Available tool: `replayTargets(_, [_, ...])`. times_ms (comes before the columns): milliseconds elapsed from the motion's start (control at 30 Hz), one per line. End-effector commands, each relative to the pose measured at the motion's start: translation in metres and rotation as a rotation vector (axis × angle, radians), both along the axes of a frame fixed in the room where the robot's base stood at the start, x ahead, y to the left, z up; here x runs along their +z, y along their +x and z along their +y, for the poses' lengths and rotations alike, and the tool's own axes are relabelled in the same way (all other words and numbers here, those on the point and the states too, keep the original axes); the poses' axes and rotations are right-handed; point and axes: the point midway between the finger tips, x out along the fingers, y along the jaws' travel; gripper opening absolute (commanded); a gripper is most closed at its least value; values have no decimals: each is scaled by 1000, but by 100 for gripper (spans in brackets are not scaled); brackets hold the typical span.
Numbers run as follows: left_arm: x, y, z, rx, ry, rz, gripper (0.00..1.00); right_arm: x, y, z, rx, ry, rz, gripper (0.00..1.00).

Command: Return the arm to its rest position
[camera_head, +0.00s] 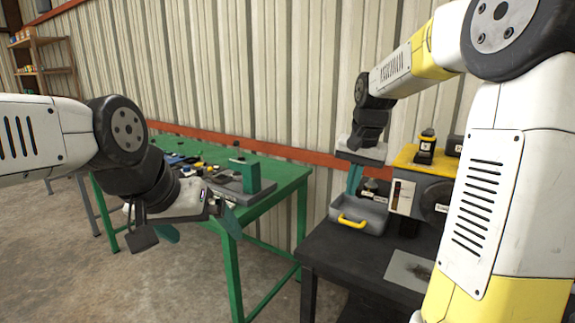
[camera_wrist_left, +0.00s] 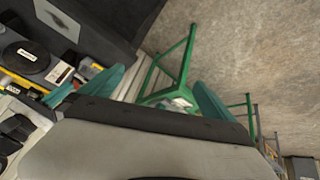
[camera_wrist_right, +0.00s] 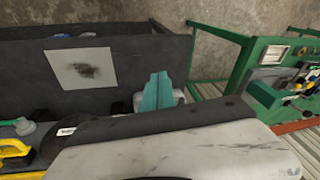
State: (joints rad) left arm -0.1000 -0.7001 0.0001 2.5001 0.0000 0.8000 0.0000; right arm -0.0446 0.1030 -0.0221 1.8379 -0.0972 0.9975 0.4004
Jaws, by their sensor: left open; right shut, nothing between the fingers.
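My left gripper (camera_head: 200,229) hangs in front of the green table, its teal fingers spread wide and empty. In the left wrist view its fingers (camera_wrist_left: 165,95) stand far apart with nothing between them. My right gripper (camera_head: 354,180) points down above the dark table at the right, close to a grey bin with a yellow handle (camera_head: 360,217). In the right wrist view its teal fingers (camera_wrist_right: 157,92) are together with nothing held. Whether the right fingertips touch the bin cannot be told.
A green table (camera_head: 285,172) with tools and a grey fixture stands behind my left gripper. A dark table (camera_head: 330,250) at the right bears a machine with a yellow top (camera_head: 419,164) and a stained metal plate (camera_head: 408,270). Concrete floor (camera_head: 180,290) is open at the front left. Shelves (camera_head: 42,62) stand far left.

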Motion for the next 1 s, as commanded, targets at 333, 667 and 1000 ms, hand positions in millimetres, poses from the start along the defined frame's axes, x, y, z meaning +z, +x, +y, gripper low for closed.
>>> replayTargets(333, [0,0,0,0,0,0,100,40,-144,20,240,-1,-245,0])
replayTargets(667, [0,0,0,0,0,0,100,23,-215,30,368,-28,-380,0])
replayTargets(1000, [0,0,0,0,0,0,80,21,-219,31,376,-31,-386,0])
